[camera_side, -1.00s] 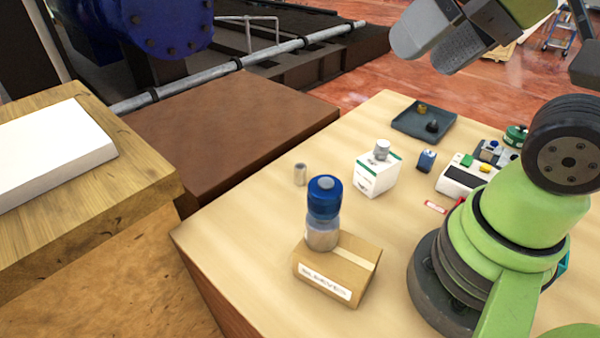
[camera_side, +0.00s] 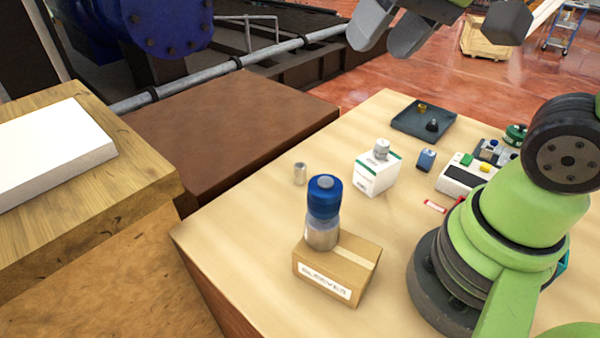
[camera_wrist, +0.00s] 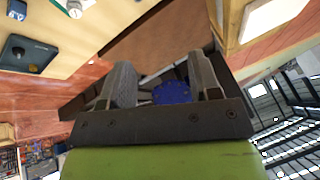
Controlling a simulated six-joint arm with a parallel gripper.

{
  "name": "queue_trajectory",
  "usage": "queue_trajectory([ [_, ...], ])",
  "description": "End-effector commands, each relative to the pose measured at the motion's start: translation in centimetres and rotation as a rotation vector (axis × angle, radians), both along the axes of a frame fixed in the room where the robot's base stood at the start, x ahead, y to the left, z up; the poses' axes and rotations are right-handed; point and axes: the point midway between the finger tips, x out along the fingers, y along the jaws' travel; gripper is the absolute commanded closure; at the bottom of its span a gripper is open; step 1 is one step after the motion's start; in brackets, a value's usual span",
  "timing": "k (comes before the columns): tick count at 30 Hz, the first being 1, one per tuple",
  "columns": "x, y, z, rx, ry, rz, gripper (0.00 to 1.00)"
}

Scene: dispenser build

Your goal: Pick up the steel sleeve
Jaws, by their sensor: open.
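A small grey metallic cylinder (camera_side: 300,174), which looks like the steel sleeve, stands upright on the light wooden table, left of a white box (camera_side: 376,175). A similar silver cylinder (camera_side: 381,149) sits on top of that box, so I cannot be sure which is the sleeve. My gripper (camera_side: 388,38) is high above and beyond the table's far edge, apart from both cylinders. Its two grey fingers are spread with nothing between them, as the wrist view also shows (camera_wrist: 160,85). One silver cylinder (camera_wrist: 75,8) shows at the wrist view's top edge; I cannot tell which.
A brown carton (camera_side: 345,268) with a blue-topped bottle-like object (camera_side: 323,212) on it stands at the front. A dark tray (camera_side: 400,126), a small blue block (camera_side: 426,160) and a device with coloured buttons (camera_side: 462,177) lie further right. The table's left part is clear.

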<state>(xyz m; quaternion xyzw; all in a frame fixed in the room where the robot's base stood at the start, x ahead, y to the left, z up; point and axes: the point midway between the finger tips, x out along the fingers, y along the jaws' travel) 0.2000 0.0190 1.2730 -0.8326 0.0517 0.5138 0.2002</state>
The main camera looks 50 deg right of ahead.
Motion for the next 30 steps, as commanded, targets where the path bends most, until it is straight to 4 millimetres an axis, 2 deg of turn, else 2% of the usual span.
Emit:
queue_trajectory([
  [1,1.7,-0.2,-0.8,-0.010,0.048,-0.005,0.43],
  [3,3.8,-0.6,-1.8,-0.025,0.100,-0.007,0.43],
  [8,8.3,-1.4,-5.5,-0.057,0.214,-0.012,0.43],
  [12,11.6,-2.2,-10.1,-0.083,0.314,-0.011,0.43],
  [15,13.2,-2.6,-13.7,-0.100,0.380,-0.008,0.43],
  [18,14.1,-3.0,-16.9,-0.111,0.430,-0.004,0.43],
  [21,14.6,-3.3,-19.2,-0.120,0.464,-0.001,0.43],
  [30,14.7,-3.4,-23.3,-0.126,0.492,0.003,0.43],
])
